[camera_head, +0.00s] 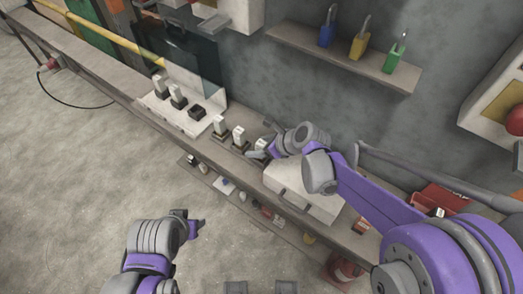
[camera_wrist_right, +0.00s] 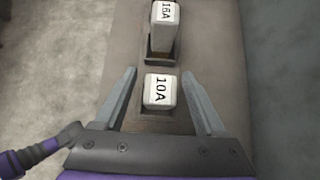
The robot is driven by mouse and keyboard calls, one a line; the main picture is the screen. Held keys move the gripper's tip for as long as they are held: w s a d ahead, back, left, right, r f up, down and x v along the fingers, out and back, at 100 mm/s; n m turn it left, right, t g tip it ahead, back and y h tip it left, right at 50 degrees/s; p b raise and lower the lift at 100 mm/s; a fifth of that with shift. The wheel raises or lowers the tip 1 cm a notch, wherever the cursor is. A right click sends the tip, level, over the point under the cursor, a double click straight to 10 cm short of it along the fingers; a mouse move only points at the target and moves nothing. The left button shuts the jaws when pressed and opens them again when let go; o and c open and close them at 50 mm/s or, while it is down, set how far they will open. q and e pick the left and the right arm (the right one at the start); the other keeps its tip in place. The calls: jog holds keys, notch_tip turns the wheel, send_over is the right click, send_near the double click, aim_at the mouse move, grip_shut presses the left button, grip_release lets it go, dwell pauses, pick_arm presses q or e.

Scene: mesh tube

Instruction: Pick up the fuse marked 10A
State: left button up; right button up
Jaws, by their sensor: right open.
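The fuse marked 10A (camera_wrist_right: 160,92) is a white block standing in a dark holder on the bench. In the right wrist view it lies between the two fingers of my right gripper (camera_wrist_right: 158,74), which is open, with a gap on each side. In the head view this fuse (camera_head: 260,146) is partly hidden by my right gripper (camera_head: 259,141). A similar fuse marked 16A (camera_wrist_right: 163,14) stands just beyond it; it also shows in the head view (camera_head: 239,134). My left gripper (camera_head: 192,224) is over the floor, away from the fuses; its fingers are unclear.
A white fuse box (camera_head: 215,100) with an open clear lid stands further left on the bench. A pale case (camera_head: 305,196) sits right of the 10A fuse. Blue, yellow and green padlocks (camera_head: 359,46) stand on a wall shelf (camera_head: 300,42). Small items lie on a lower ledge.

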jog(key=shift+x, duration=0.85)
grip_shut()
